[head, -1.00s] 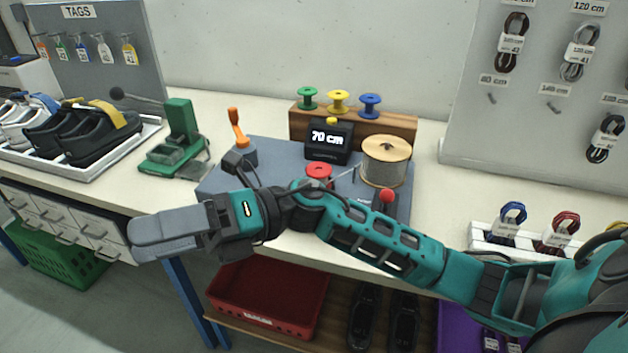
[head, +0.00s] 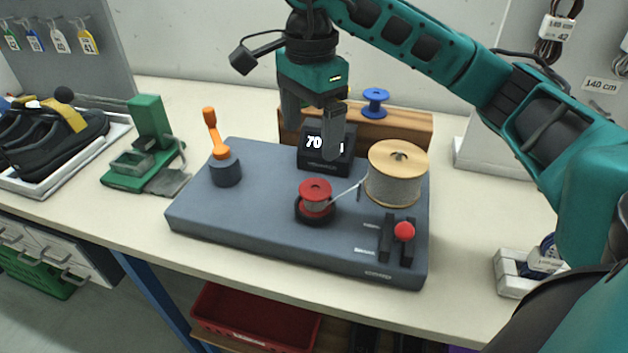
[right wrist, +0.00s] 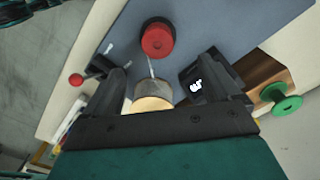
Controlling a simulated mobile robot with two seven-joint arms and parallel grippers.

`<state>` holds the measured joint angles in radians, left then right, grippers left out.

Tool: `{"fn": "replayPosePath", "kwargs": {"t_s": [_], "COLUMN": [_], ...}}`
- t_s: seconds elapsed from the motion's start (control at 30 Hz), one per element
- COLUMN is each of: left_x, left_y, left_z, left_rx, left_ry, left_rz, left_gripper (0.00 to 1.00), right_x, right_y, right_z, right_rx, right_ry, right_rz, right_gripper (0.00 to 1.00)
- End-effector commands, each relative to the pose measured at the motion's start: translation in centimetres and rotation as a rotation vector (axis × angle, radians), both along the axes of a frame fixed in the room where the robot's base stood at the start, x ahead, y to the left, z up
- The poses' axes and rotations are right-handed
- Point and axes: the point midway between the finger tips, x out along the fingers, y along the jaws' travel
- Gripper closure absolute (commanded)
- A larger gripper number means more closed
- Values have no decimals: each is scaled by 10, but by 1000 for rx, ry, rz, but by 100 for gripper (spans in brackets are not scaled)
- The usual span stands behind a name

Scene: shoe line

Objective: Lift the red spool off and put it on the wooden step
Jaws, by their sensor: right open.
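The red spool (head: 315,195) sits upright on a dark round holder on the grey winding base, with a pale cord running from it toward the large reel. It also shows in the right wrist view (right wrist: 157,40). The wooden step (head: 412,126) stands behind the base, with a blue spool (head: 375,100) on it. My right gripper (head: 312,142) points down, open and empty, above and behind the red spool, in front of the step. It hides part of the step and the display. A green spool (right wrist: 285,104) shows by the step in the right wrist view. My left gripper is out of view.
The large cord reel (head: 393,180) stands right of the red spool. A black display (head: 325,163), orange-handled crank (head: 216,140) and red-knobbed lever (head: 403,232) are on the base (head: 260,220). A green device (head: 150,150) stands left. Bare table lies between.

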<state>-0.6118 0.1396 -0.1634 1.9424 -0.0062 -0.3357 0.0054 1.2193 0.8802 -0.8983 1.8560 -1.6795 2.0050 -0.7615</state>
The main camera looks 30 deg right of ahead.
Motion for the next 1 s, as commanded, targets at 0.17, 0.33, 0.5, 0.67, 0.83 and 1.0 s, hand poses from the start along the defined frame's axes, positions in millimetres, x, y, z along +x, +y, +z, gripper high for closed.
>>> {"fn": "replayPosePath", "kwargs": {"t_s": [0.17,0.33,0.5,0.67,0.83,1.0], "left_x": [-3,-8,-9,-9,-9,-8], "left_y": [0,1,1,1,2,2], "left_z": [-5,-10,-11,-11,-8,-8], "left_rx": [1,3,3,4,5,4], "left_ry": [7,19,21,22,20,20], "left_rz": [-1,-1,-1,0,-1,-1], "left_gripper": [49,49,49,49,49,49], "right_x": [0,-1,-1,-1,-6,-6], "right_y": [-2,-2,-2,-2,-4,-4], "right_z": [-15,-48,-70,-80,-105,-125], "right_rx": [-10,-9,-8,-8,-8,-6], "right_ry": [1,2,-1,-1,2,-1], "right_rz": [-1,-2,-1,-2,-2,-1], "right_gripper": [10,10,10,10,10,10]}}
